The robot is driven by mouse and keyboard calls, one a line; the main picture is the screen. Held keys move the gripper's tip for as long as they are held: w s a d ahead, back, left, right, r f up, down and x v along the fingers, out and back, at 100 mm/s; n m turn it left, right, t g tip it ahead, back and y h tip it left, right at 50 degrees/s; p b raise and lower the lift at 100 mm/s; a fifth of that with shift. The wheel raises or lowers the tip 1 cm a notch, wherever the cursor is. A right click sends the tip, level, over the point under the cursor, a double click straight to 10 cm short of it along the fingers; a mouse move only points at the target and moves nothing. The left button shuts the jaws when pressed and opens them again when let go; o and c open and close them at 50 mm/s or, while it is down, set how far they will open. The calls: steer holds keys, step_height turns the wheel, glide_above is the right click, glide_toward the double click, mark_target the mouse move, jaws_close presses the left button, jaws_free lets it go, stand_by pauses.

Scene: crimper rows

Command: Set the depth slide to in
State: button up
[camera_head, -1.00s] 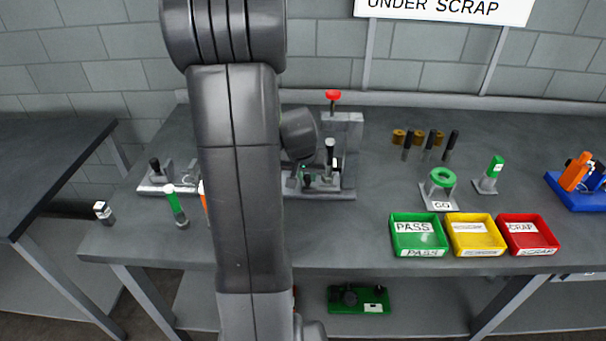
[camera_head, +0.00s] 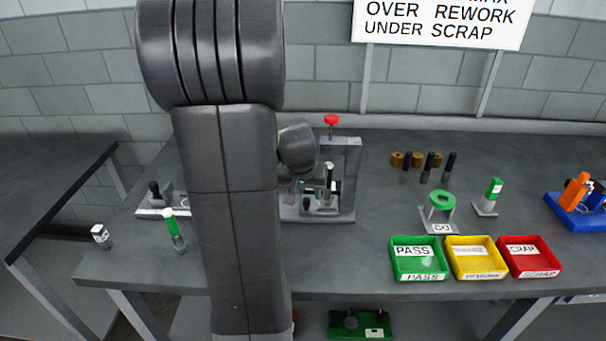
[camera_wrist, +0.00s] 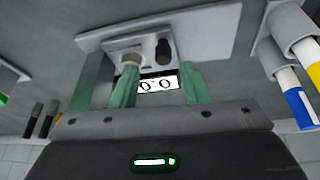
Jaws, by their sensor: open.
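The depth slide is not marked by name in any view. In the wrist view a light grey plate (camera_wrist: 212,35) carries a small metal block (camera_wrist: 148,45) with a pale round post, a dark slot and a white label (camera_wrist: 158,85). My gripper (camera_wrist: 158,82) has its green fingers spread apart in front of this block, with nothing seen held between them. The left finger overlaps the post in the picture; contact cannot be told. In the head view my gripper is mostly hidden by my arm, beside the press fixture (camera_head: 350,170) with the red knob.
A green-handled tool (camera_head: 169,222) stands left of my arm, near another small fixture (camera_head: 152,210). Dark pins (camera_head: 427,168) and a green ring stand (camera_head: 440,203) are to the right. Green (camera_head: 419,275), yellow (camera_head: 474,273) and red (camera_head: 530,272) trays line the front edge.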

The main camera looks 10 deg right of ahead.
mark_target(306, 200)
steer(key=v, duration=1)
steer(key=shift+w+f, duration=0.1)
steer(key=x, duration=1.3)
steer(key=shift+f, duration=0.3)
steer(key=shift+w+a, duration=0.1)
steer(key=shift+a+r, duration=0.1)
